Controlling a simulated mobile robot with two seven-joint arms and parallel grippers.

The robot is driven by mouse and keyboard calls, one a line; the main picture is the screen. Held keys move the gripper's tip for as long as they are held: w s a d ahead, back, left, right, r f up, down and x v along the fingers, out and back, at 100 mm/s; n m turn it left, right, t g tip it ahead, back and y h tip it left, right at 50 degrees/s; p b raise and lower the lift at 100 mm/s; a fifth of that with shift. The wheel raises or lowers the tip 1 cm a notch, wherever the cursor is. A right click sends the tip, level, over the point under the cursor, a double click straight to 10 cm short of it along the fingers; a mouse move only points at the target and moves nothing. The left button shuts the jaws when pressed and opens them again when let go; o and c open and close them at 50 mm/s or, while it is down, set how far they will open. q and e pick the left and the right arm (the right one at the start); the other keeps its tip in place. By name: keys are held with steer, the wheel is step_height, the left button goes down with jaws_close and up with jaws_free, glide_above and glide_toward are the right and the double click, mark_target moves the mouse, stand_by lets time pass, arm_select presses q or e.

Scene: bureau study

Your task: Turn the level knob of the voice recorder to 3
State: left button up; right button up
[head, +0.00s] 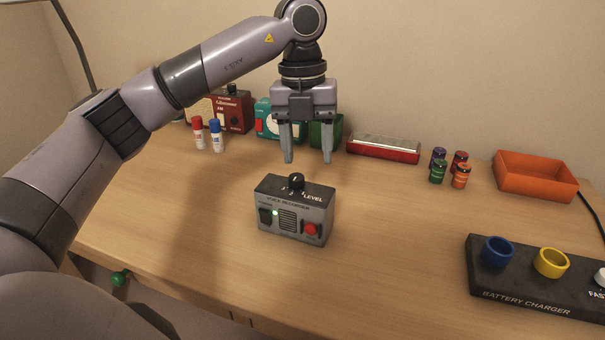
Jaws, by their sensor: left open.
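The voice recorder (295,211) is a small grey and black box standing on the wooden desk near the middle of the head view. Its black level knob (296,181) sits on the top face, beside the word LEVEL. The knob's setting is too small to read. The front has a speaker grille, a lit green light, a dark switch on the left and a red button on the right. My left gripper (308,158) points down above and slightly behind the recorder. Its fingers are apart with nothing between them, and it does not touch the knob. My right gripper does not show.
A battery charger (530,303) with blue and yellow cups is at the front right. An orange tray (535,180), several small batteries (438,170), a red box (383,150), a teal device and a red device (235,112) line the back. Two glue-like bottles (216,136) stand left.

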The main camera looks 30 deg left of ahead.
mark_target(296, 176)
arm_select(q)
steer(key=shift+w+a+r+n+y, duration=0.1)
steer(key=shift+a+r+n+y, duration=0.2)
steer(key=shift+a, duration=0.3)
steer(key=shift+w+a+r+n+y, duration=0.1)
steer(key=shift+a+r+n+y, duration=0.15)
steer(key=shift+a, duration=0.35)
steer(key=shift+a+f, duration=0.1)
steer(key=shift+f, duration=0.25)
step_height(296, 176, down, 5)
steer(key=shift+s+r+b, duration=0.1)
steer(key=shift+b, duration=0.5)
steer(key=shift+f, duration=0.65)
jaws_close()
